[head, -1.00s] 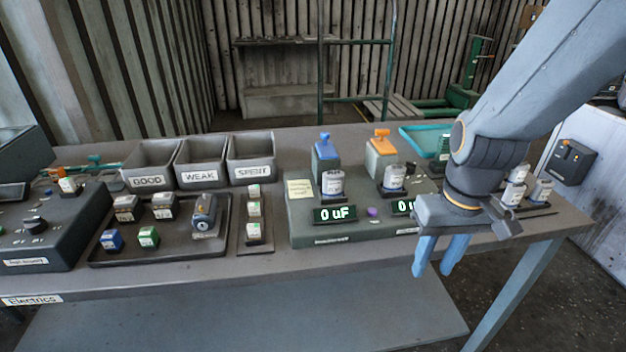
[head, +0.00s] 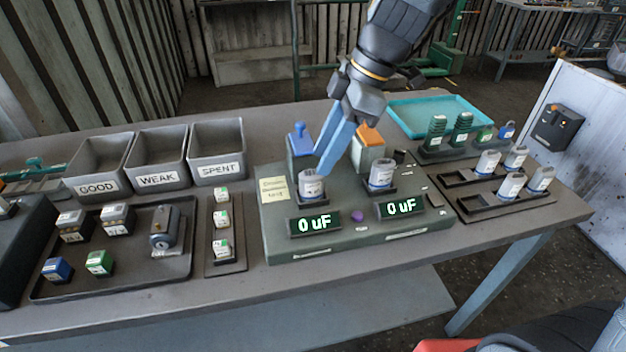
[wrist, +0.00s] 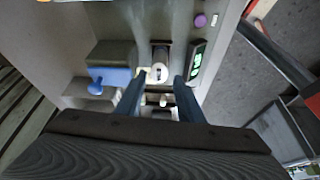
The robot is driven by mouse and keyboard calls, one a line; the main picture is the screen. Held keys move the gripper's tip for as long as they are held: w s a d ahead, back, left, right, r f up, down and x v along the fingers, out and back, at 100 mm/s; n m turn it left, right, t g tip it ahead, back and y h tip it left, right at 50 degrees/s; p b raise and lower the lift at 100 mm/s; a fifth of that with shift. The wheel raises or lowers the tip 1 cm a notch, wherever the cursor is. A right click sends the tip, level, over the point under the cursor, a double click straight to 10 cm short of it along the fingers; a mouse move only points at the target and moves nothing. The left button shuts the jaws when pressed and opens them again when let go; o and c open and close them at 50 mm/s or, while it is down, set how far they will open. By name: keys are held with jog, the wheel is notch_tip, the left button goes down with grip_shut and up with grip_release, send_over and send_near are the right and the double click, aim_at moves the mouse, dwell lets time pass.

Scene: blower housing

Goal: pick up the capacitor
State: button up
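Several white-and-grey capacitors are in the head view. One capacitor (head: 311,187) stands upright in the left socket of the tester (head: 345,240), behind a display reading 0 uF. A second capacitor (head: 381,174) stands in the right socket. More capacitors (head: 511,187) stand in the rack at the right. My gripper (head: 324,168) points down with its blue fingers just above and behind the left capacitor. In the wrist view my fingers (wrist: 156,88) are apart, with the left capacitor (wrist: 160,73) between and just beyond their tips. Whether they touch it cannot be told.
A blue lever (head: 300,140) and an orange lever (head: 369,139) stand on blocks behind the sockets, close to my fingers. A purple button (head: 357,215) sits between the displays. GOOD, WEAK and SPENT bins (head: 217,148) are at the back left. A teal tray (head: 435,108) is behind right.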

aim_at(313, 174)
jog(key=x, duration=0.2)
jog(key=shift+s+a+f+p, duration=0.15)
jog(key=shift+a+f+p, duration=0.05)
jog(key=shift+f+p, duration=0.1)
jog(key=shift+p+x, duration=0.65)
jog(key=shift+x, duration=1.45)
jog(key=shift+w, duration=0.2)
jog(key=shift+c, duration=0.2)
jog(key=c, duration=0.6)
